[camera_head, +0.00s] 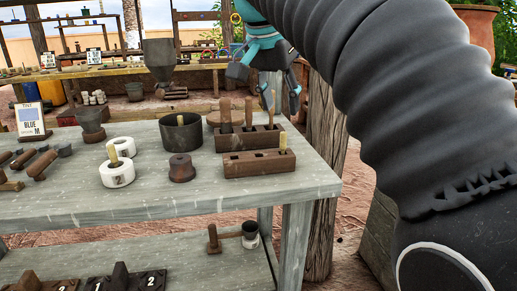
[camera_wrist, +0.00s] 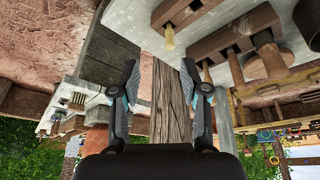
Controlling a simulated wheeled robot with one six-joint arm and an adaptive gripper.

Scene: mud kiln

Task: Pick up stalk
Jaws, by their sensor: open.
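A pale yellow stalk (camera_head: 283,142) stands upright in the right end of the front brown wooden block (camera_head: 258,164), near the table's right edge. In the wrist view, a pale yellow stalk (camera_wrist: 169,36) shows upside down above and between my fingers. My gripper (camera_head: 268,85) is open and empty, high above the back right of the table. Its two fingers also show spread apart in the wrist view (camera_wrist: 159,82).
A rear block (camera_head: 248,139) holds several upright wooden handles close behind the front one. A dark pot (camera_head: 181,134) and brown spool (camera_head: 181,168) stand to their left. A wooden post (camera_head: 326,170) rises beside the table's right edge. The tabletop's front strip (camera_head: 190,203) is clear.

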